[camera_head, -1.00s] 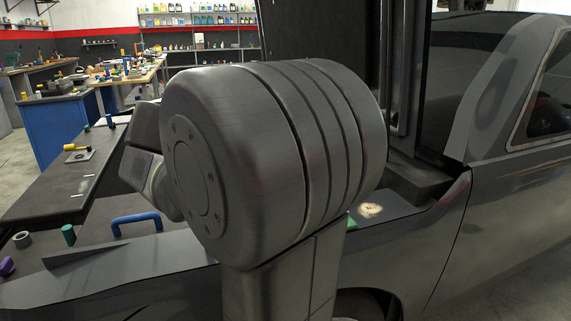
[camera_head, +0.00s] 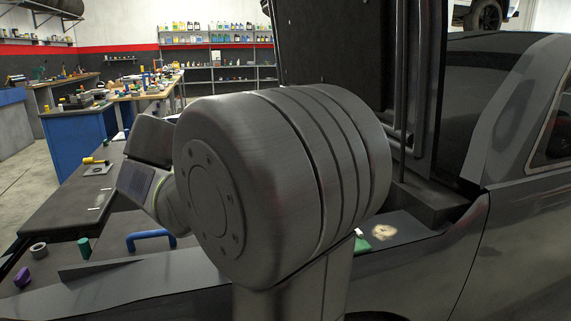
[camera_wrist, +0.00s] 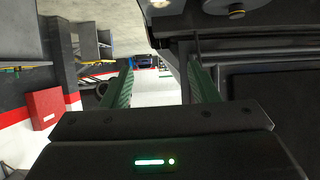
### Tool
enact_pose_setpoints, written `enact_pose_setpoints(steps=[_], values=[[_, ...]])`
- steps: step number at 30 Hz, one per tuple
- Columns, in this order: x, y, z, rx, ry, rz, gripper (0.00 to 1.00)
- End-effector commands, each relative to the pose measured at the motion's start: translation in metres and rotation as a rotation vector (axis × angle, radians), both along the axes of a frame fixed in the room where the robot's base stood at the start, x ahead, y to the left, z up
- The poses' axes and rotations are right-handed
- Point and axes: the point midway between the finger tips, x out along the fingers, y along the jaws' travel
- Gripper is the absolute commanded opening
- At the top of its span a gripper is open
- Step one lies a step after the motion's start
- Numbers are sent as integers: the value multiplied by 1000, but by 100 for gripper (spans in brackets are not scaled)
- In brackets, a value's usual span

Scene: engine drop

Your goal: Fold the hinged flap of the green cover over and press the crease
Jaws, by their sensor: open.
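The green cover is not plainly in view. A small green piece (camera_head: 361,243) shows in the head view, just right of my arm and beside a pale round patch; my arm hides part of it, and I cannot tell whether it is the cover. No flap or crease can be made out. My gripper (camera_wrist: 161,84) is in the wrist view, its two green fingers spread wide with nothing between them. The head view does not show its fingers, as my large grey arm joint fills the middle.
A blue handle (camera_head: 150,240), a green cylinder (camera_head: 84,247), a grey ring (camera_head: 38,250) and a purple piece (camera_head: 22,278) lie at lower left. A dark vehicle body (camera_head: 515,235) fills the right. A red box (camera_wrist: 46,108) shows in the wrist view.

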Motion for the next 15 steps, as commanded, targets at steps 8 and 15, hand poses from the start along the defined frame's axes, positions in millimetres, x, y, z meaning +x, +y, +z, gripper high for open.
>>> enact_pose_setpoints(steps=[8,15], values=[[14,-41,-22,-1,0,-4,55],[26,-74,-39,-1,0,-4,55]])
